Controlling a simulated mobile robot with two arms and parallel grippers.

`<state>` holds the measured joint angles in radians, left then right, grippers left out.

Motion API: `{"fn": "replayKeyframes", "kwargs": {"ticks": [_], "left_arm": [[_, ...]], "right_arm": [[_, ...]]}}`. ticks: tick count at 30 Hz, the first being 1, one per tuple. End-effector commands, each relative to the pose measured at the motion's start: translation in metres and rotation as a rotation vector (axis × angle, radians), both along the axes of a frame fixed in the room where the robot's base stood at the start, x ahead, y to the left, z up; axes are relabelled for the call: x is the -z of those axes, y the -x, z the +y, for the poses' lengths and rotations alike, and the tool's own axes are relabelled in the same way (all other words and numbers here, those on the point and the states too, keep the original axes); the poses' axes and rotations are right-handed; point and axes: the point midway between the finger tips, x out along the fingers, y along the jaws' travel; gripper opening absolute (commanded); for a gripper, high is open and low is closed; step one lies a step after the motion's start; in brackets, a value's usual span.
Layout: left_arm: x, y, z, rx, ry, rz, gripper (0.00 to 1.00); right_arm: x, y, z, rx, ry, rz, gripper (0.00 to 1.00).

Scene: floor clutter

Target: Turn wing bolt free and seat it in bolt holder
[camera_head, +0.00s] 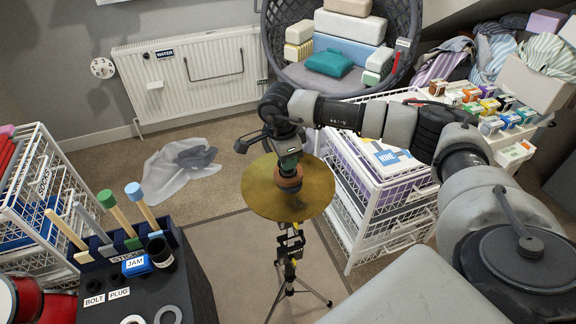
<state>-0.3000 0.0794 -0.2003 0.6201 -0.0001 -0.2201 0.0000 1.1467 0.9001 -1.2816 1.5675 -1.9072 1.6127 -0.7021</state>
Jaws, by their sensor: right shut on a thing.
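My right gripper (288,158) comes in from the right and points down at the centre of a round brass cymbal (258,200). The cymbal lies on top of a black tripod stand (291,250). The gripper is shut at the cymbal's centre, just above a brown round piece (289,182). The wing bolt is hidden by the jaws, so I cannot tell if it is still on the stand. A dark caddy (200,285) at the lower left has a BOLT label (94,300) on its top; no separate bolt holder is clear. My left gripper is out of view.
Sticks stand in the caddy near a blue JAM box (137,265). A white wire drawer unit (385,225) is close behind and right of the cymbal. Another wire rack (50,190) stands left. A crumpled bag (175,172) lies on the otherwise open carpet between them.

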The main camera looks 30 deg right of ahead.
Motion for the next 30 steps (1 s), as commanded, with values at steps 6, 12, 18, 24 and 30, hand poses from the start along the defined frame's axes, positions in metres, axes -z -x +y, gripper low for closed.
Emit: {"fn": "replayKeyframes", "kwargs": {"ticks": [6,12,18,24,30], "left_arm": [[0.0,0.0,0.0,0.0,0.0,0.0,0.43],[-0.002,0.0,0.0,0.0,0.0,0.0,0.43],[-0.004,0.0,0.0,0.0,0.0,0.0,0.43],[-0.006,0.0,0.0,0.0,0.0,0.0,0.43],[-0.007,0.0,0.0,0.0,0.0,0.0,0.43]], "right_arm": [[0.0,0.0,0.0,0.001,0.0,0.001,0.0],[-0.003,0.0,0.0,0.002,0.0,0.001,0.0],[-0.006,0.0,0.0,0.003,-0.001,-0.001,0.0],[-0.009,0.0,0.0,0.003,-0.001,-0.001,0.0],[-0.012,0.0,0.0,0.003,-0.001,-0.001,0.0]]}}
